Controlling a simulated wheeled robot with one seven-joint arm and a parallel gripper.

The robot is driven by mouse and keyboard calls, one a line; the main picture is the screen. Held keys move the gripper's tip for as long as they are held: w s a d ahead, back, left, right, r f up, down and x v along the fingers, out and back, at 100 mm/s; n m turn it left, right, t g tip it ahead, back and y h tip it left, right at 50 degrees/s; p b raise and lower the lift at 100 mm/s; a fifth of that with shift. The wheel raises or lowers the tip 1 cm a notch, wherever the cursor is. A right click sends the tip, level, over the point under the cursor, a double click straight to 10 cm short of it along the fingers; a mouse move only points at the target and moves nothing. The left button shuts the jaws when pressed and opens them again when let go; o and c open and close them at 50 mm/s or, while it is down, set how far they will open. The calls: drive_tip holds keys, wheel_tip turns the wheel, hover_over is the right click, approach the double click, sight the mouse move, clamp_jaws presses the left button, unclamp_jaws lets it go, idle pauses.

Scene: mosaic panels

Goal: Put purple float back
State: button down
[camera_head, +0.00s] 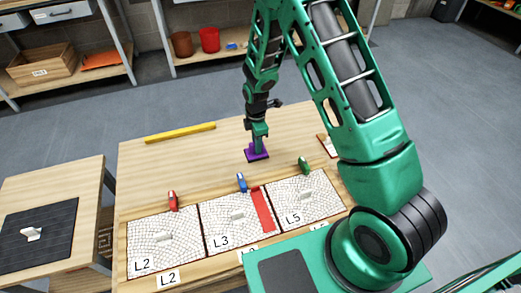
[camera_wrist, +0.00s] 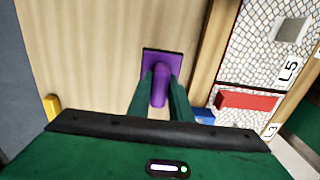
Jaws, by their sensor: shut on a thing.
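The purple float (camera_head: 257,154) is on or just above the wooden table behind the panel tray; I cannot tell if it touches the wood. My gripper (camera_head: 257,140) is above it, pointing down. In the wrist view the float (camera_wrist: 178,64) shows a square purple plate with a handle, and my gripper's fingers (camera_wrist: 160,100) are shut on that handle. Part of the handle is hidden between the fingers.
A yellow bar (camera_head: 180,132) lies at the back.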

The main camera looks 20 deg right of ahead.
drive_tip(key=w+d+f, duration=0.2)
drive_tip(key=shift+w+d+f, duration=0.1)
drive_tip(key=shift+w+d, duration=0.1)
drive_tip(key=shift+d, duration=0.15)
drive_tip(key=shift+f, duration=1.95)
drive_tip(key=c, duration=1.6)
unclamp_jaws()
drive_tip(key=shift+f, duration=0.1)
